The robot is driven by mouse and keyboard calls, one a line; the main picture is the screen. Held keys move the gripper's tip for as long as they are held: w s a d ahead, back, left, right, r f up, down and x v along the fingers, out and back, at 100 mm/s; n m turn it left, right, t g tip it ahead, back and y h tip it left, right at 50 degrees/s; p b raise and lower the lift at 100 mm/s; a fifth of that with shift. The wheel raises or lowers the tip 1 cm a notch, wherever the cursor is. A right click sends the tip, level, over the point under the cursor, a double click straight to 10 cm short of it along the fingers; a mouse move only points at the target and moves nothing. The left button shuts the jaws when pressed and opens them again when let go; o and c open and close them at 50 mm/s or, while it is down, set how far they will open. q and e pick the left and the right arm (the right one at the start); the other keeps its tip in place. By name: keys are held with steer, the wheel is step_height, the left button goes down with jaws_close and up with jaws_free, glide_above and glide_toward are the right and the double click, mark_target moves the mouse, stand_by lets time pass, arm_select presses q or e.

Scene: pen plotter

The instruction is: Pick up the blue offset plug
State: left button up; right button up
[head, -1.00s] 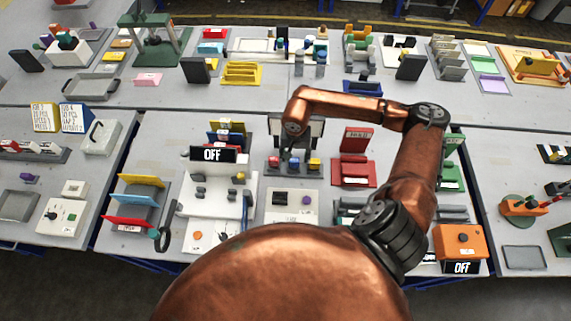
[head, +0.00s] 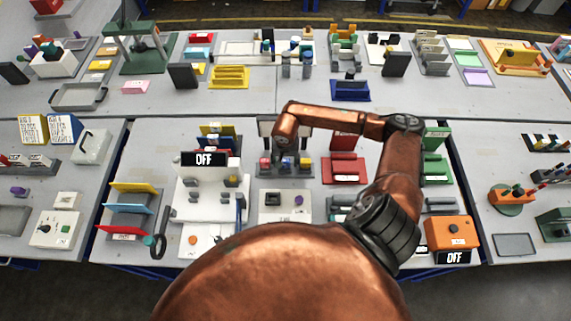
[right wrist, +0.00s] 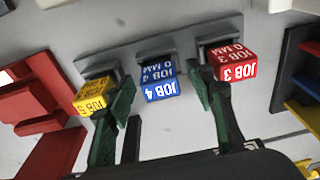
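The blue offset plug (right wrist: 160,92) stands in the middle slot of a grey rack (right wrist: 105,56), its face marked JOB 4. A yellow plug (right wrist: 90,103) marked JOB 5 is on its left and a red plug (right wrist: 234,66) marked JOB 3 on its right in the right wrist view. My right gripper (right wrist: 160,86) is open, its dark green fingers on either side of the blue plug with gaps to it. The left finger is close to the yellow plug, the right finger close to the red one. In the head view my right gripper (head: 286,158) is over the rack. My left gripper is out of view.
A red stand (head: 345,170) is right of the rack. A white panel with an OFF sign (head: 203,159) is to its left. A white box (head: 283,204) stands in front, and the dark boards behind the rack are partly covered by my arm.

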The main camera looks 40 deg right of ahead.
steer(key=c, duration=1.2)
steer(key=shift+r, duration=0.1)
